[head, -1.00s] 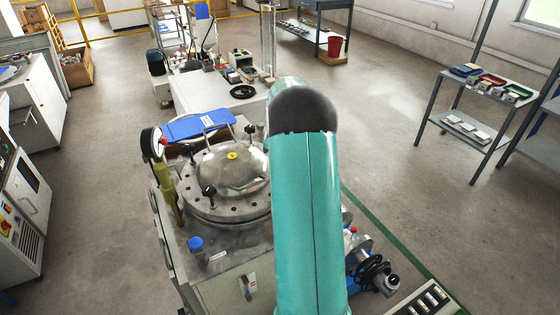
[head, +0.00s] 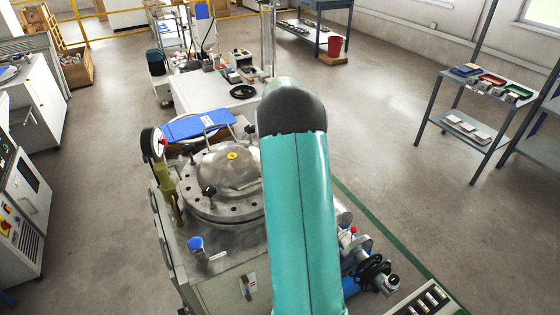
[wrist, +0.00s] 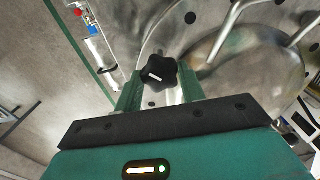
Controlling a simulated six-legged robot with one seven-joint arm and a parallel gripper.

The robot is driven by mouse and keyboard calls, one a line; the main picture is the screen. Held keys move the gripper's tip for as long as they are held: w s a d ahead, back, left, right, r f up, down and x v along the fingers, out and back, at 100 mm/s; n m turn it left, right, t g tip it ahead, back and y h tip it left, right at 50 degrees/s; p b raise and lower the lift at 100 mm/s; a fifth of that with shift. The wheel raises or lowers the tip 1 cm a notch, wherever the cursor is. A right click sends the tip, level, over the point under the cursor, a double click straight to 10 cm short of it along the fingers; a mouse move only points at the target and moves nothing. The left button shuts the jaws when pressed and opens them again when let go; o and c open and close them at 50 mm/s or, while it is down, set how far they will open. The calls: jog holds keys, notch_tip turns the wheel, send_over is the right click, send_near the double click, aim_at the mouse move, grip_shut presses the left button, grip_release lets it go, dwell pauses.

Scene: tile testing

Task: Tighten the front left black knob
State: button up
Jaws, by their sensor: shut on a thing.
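A black star-shaped knob (wrist: 153,70) sits at the rim of the round metal lid (wrist: 240,60) in the wrist view. My gripper (wrist: 159,82) has a green finger on either side of this knob and is shut on it. In the head view my teal arm hides the gripper and the held knob. The lid shows there as a domed, bolted disc (head: 222,172) with a yellow centre. Other black knobs stand at its near left (head: 209,191), far left (head: 188,149) and far side (head: 250,130).
A pressure gauge (head: 153,143) stands on a yellow-green stem left of the lid. A blue cap (head: 196,243) is on the near top of the housing. Blue and black valve fittings (head: 370,270) stick out at right. A bent metal handle (wrist: 230,25) crosses the lid.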

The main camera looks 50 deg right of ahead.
jog(key=shift+r, duration=0.1)
jog(key=o, duration=1)
notch_tip(320, 180, up, 14)
jog(key=shift+f, duration=0.15)
